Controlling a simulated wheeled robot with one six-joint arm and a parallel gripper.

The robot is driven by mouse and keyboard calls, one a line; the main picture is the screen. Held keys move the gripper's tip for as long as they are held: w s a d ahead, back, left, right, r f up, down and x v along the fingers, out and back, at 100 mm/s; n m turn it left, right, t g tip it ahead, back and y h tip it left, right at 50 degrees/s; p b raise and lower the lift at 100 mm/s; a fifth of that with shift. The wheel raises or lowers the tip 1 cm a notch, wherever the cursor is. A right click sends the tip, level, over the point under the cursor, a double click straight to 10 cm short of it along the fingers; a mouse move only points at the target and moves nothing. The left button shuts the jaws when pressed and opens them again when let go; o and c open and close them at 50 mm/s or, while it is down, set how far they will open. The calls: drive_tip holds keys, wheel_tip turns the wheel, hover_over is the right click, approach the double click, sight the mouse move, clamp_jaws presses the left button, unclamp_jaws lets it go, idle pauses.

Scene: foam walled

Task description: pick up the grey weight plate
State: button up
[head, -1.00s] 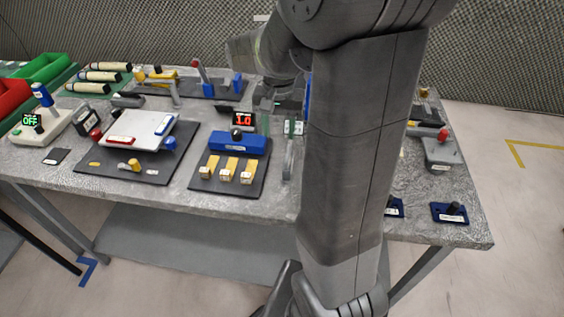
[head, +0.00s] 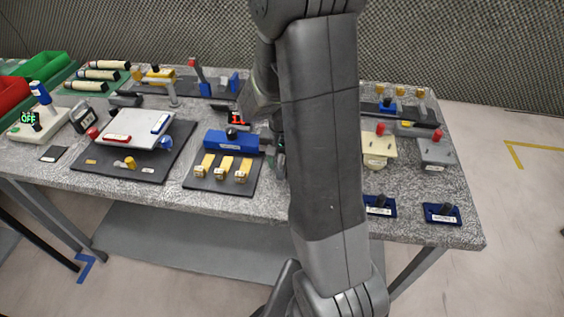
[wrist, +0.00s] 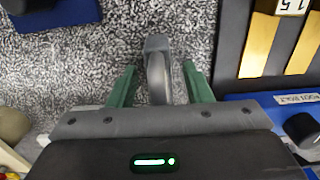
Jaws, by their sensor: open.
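The grey weight plate (wrist: 157,78) shows in the wrist view as a narrow, rounded grey disc seen nearly edge-on, standing on the speckled table. My gripper (wrist: 160,67) is open, with one green finger on each side of the plate. The lower part of the plate is hidden by the gripper body. In the head view my arm hides the plate, and only a little of my gripper (head: 279,150) shows beside the arm.
A dark mat (head: 200,183) with yellow-topped pieces and a blue box (head: 231,142) lies close to the left of my gripper. Blue pads (head: 379,206) and (head: 441,213) with black knobs lie right of my arm. A cream block (head: 378,150) stands behind them.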

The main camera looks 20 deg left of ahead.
drive_tip(key=shift+f, duration=0.1)
drive_tip(key=shift+c, duration=0.3)
clamp_jaws()
